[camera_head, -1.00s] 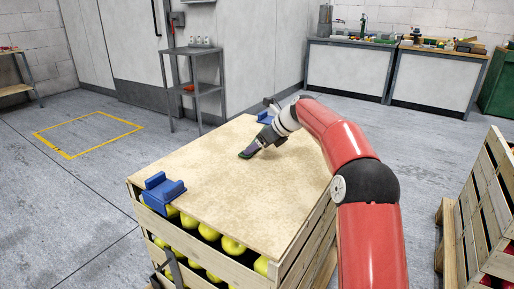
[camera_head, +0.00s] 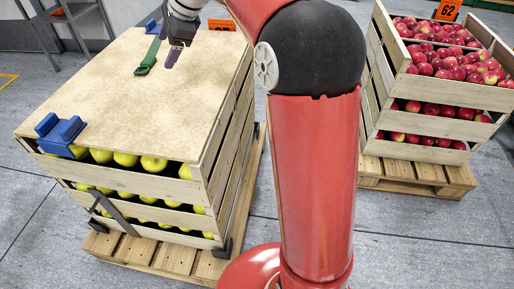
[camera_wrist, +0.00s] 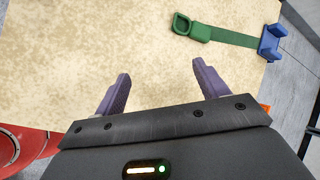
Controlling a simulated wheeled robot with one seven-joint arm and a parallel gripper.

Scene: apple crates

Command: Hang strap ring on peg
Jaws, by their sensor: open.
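A green strap (camera_head: 151,52) lies on the plywood lid (camera_head: 90,85) of the green-apple crate. Its ring end (camera_wrist: 182,25) rests flat, and the band runs to a blue corner bracket (camera_wrist: 272,42) at the far edge. My gripper (camera_wrist: 160,75) is open, its two purple fingers apart over bare board with nothing between them. In the head view the fingers (camera_head: 174,53) are just right of the strap. A dark strap (camera_head: 118,213) with a small dark fitting is on the crate's front; I cannot tell whether that fitting is the peg.
A second blue bracket (camera_head: 60,132) sits on the lid's near left corner. Green apples fill the crate (camera_head: 150,175) below, which stands on a pallet (camera_head: 180,259). A red-apple crate (camera_head: 430,93) stands at the right. Grey floor lies open at the left.

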